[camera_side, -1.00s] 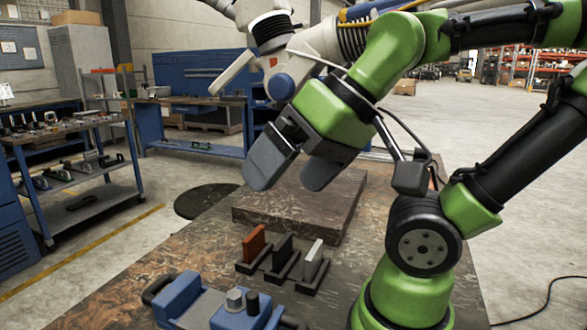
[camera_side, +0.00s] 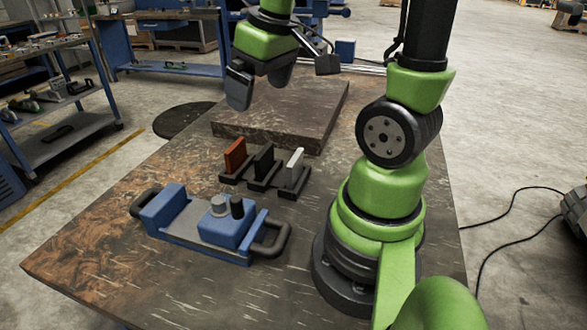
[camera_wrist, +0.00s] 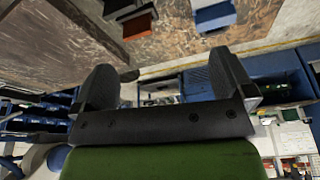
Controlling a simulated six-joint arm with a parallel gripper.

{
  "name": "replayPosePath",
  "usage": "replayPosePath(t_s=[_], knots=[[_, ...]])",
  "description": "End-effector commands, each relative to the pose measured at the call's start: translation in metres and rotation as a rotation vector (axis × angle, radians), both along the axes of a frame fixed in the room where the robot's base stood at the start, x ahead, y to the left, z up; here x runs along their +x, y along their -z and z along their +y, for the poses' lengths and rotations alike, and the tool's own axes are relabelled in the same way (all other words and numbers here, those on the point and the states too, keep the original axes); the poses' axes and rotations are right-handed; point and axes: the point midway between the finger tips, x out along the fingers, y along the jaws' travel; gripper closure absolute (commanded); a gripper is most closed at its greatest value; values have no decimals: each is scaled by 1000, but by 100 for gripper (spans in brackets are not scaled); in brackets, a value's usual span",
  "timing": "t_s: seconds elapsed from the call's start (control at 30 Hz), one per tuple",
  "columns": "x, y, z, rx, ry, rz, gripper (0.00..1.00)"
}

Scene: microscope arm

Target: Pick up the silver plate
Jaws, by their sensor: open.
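The silver plate (camera_side: 296,166) stands upright in a dark holder on the table, at the right end of a row of three. A black plate (camera_side: 264,161) and a red plate (camera_side: 235,154) stand upright to its left. My gripper (camera_side: 260,97) is open and empty, pointing downward near the raised slab, behind and above the plates and apart from them. In the wrist view my gripper (camera_wrist: 162,76) shows its two fingers spread with nothing between them. A red piece (camera_wrist: 137,24) shows near the top there; I cannot make out the silver plate in that view.
A raised slab (camera_side: 314,137) lies behind the plates. A blue control box (camera_side: 228,229) with dark handles sits in front of them. The table is clear to the left (camera_side: 95,245). A tool cart (camera_side: 82,134) stands beyond it.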

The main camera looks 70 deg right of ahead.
Motion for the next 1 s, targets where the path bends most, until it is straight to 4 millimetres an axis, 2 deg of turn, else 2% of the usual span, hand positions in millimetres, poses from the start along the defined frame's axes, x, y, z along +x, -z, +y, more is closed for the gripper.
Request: replayPosePath(t_s=[0.03, 0.1, 0.2, 0.33, 0.5, 0.73, 1.0], knots=[[0, 16, -18, -4, -8, 61, 0], [-1, 37, -41, -8, -41, 127, 0], [-9, 64, -67, 0, -91, 204, 0], [-19, 90, -88, 22, -139, 263, 0], [-26, 108, -97, 37, -172, 293, 0], [-26, 140, -97, 39, -175, 294, 0], [-26, 160, -97, 38, -173, 294, 0]])
